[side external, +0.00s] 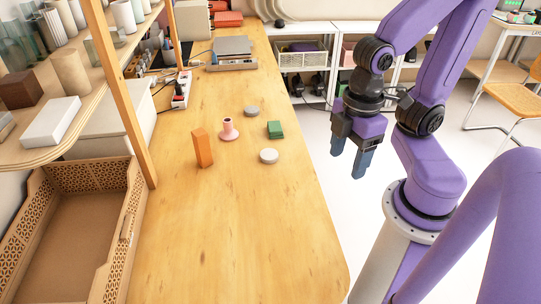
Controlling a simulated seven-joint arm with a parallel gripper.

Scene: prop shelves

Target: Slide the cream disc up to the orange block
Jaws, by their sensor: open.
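The cream disc (269,156) lies flat on the wooden table (225,250), near its right edge. The orange block (202,148) stands upright on the table to the left of the disc. A clear gap of bare table separates the two. My gripper (348,164) is open and empty, pointing down to the right of the table, beyond its edge. It is apart from the disc and the block.
A pink flared piece (228,130) stands between block and disc, slightly farther back. A green block (275,129) and a grey disc (251,111) lie behind the cream disc. A wooden shelf post (120,95) and brown crate (126,228) stand left. The front table is clear.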

